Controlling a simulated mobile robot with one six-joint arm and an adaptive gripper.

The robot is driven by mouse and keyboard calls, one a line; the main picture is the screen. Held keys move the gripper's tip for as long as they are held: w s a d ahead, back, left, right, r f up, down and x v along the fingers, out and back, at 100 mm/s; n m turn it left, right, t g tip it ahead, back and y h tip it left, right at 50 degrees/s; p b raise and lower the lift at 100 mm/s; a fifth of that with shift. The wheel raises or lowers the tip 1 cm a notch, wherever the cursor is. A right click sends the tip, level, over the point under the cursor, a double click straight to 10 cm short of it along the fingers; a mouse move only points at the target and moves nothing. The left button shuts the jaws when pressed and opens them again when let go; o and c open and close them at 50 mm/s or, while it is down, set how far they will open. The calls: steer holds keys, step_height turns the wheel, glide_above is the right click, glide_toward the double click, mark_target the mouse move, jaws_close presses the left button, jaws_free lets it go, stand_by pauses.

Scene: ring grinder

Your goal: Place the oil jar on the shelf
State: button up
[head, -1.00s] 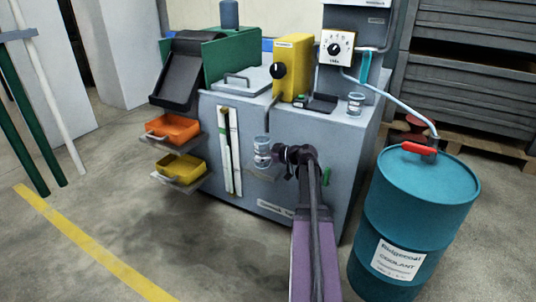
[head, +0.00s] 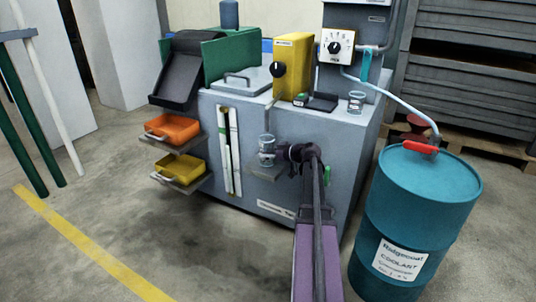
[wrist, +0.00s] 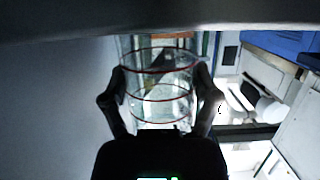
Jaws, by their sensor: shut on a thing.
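The oil jar (head: 266,147) is a clear glass with rings, upright against the front of the grey machine. My gripper (head: 280,153) reaches it from the right and is shut on it. In the wrist view the jar (wrist: 160,88), with red rings, sits between both fingers of my gripper (wrist: 162,97). A small grey shelf (head: 265,176) juts from the machine front directly under the jar. I cannot tell whether the jar's base touches it. A thin pipe (head: 269,115) comes down just above the jar.
A second clear jar (head: 356,102) stands on the machine's ledge (head: 330,118). Orange (head: 172,131) and yellow (head: 180,170) trays are on shelves at left. A teal coolant drum (head: 415,220) stands close on the right of my arm.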

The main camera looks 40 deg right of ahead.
steer(key=o, duration=1)
steer(key=shift+c, duration=0.2)
steer(key=shift+r+p, duration=0.2)
steer(key=shift+p, duration=0.1)
steer(key=p+v, duration=0.3)
steer(key=v, duration=0.9)
steer(key=shift+f, duration=0.1)
